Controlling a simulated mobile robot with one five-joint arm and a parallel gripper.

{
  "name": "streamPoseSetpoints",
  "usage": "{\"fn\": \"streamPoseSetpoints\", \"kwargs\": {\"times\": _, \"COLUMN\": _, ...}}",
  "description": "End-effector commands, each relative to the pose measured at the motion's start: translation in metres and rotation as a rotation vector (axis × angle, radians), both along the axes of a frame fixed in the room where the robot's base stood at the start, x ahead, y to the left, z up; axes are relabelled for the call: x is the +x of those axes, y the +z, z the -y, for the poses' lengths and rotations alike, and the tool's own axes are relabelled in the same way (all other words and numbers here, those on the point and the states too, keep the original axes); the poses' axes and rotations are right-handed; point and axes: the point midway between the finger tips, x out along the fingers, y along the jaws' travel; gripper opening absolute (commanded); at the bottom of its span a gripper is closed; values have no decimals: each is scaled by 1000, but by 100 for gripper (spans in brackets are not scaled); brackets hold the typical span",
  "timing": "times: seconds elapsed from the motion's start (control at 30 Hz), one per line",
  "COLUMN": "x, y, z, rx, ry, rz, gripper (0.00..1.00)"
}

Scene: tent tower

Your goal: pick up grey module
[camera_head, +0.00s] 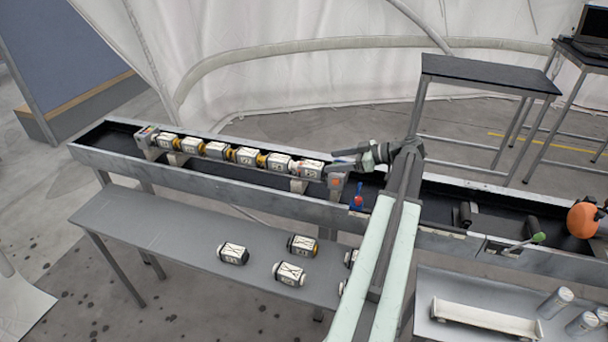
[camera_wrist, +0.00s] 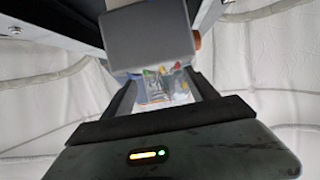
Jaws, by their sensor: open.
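Several black-and-white modules stand on a low grey bench: one at the left (camera_head: 233,253), one with a yellow end (camera_head: 302,246) and one in front (camera_head: 289,273). Others there are partly hidden by my arm. None is clearly a plain grey module. A row of white modules (camera_head: 215,149) with yellow joints lies along the trough. My gripper (camera_head: 342,159) is open and empty above the row's right end. In the wrist view, a grey block (camera_wrist: 150,38) with an orange knob shows beyond my gripper (camera_wrist: 160,82); I cannot tell if they touch.
The long metal trough (camera_head: 110,155) runs behind the low bench (camera_head: 150,232). A grey end block (camera_head: 336,184) and a blue-and-red part (camera_head: 357,196) sit by the row's right end. A black-topped table (camera_head: 485,75) stands behind. A lower-right tray (camera_head: 430,315) holds grey cylinders (camera_head: 555,302).

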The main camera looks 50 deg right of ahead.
Motion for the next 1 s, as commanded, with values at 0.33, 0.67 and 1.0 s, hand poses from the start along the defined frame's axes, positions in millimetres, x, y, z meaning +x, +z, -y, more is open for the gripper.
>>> {"fn": "streamPoseSetpoints", "kwargs": {"times": 0.33, "x": 25, "y": -11, "z": -15, "rx": 1, "ry": 9, "rz": -2, "gripper": 67}}
{"fn": "streamPoseSetpoints", "kwargs": {"times": 0.67, "x": 54, "y": -20, "z": -31, "rx": 0, "ry": 14, "rz": -2, "gripper": 67}}
{"fn": "streamPoseSetpoints", "kwargs": {"times": 1.0, "x": 72, "y": -26, "z": -39, "rx": 1, "ry": 11, "rz": -3, "gripper": 67}}
